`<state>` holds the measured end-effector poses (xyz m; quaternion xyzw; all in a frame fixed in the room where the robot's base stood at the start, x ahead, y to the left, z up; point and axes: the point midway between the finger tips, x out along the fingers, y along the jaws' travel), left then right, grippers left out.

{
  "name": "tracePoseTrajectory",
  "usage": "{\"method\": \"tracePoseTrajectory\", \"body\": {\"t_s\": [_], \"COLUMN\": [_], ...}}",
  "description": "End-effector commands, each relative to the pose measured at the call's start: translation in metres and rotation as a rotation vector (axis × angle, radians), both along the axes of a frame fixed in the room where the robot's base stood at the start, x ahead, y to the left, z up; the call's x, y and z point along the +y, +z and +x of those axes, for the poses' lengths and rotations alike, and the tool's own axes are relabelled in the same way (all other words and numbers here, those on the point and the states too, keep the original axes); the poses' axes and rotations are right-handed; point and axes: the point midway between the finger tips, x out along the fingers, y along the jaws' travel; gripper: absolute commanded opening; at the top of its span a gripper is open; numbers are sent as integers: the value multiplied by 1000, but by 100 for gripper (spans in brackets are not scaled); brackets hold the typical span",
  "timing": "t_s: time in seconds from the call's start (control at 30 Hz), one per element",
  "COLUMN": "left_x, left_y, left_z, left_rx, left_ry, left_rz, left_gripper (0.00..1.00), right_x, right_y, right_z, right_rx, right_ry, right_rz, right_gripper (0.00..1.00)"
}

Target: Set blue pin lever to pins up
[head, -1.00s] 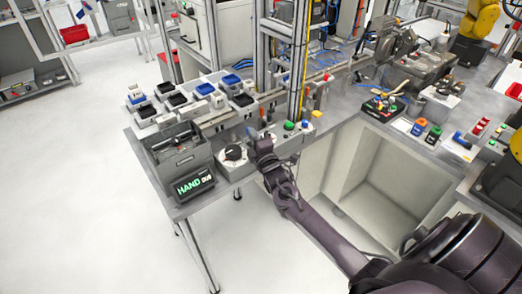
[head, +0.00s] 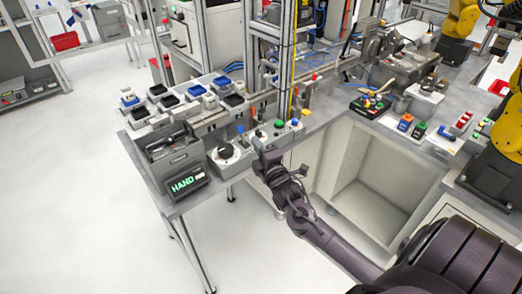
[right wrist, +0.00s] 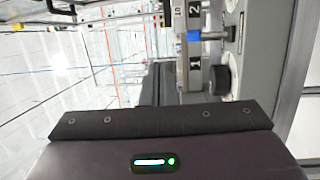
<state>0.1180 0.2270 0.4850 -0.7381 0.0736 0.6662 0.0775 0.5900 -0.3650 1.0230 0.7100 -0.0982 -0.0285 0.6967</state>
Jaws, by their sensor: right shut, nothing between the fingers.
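The blue pin lever appears to be the small blue piece (head: 240,130) standing on the grey control panel behind the dial. In the right wrist view, a blue piece (right wrist: 194,39) with a grey rod sits at the panel near labels 1 and 2. Which position it is set to is too small to tell. My right gripper (head: 264,150) is shut and empty. It is at the front of the panel, to the right of the dial, and appears apart from the blue piece. My left gripper is out of view.
A grey box (head: 175,155) and a HAND display (head: 187,184) stand at left. A deep open bin (head: 375,185) lies to the right.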

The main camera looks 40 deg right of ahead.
Motion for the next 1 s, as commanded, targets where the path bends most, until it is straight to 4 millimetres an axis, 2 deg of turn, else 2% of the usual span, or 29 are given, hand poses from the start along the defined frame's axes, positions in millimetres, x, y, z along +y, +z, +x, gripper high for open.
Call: {"method": "tracePoseTrajectory", "body": {"t_s": [0.1, 0.23, 0.4, 0.83, 0.93, 1.0], "left_x": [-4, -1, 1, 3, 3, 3], "left_y": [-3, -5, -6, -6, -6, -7], "left_z": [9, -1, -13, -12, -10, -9], "left_rx": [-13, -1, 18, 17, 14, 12], "left_ry": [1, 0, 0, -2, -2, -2], "left_rz": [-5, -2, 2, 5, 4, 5], "left_gripper": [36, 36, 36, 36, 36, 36], "right_x": [3, 4, 4, 4, 4, 3], "right_y": [3, 7, 8, 8, -5, -30], "right_z": [-14, -22, -24, -23, -24, -25], "right_rx": [2, 0, -1, 1, 22, 64], "right_ry": [0, -1, -1, -1, -2, -3], "right_rz": [0, 0, 0, 1, 20, 60], "right_gripper": [0, 0, 0, 0, 0, 0]}}
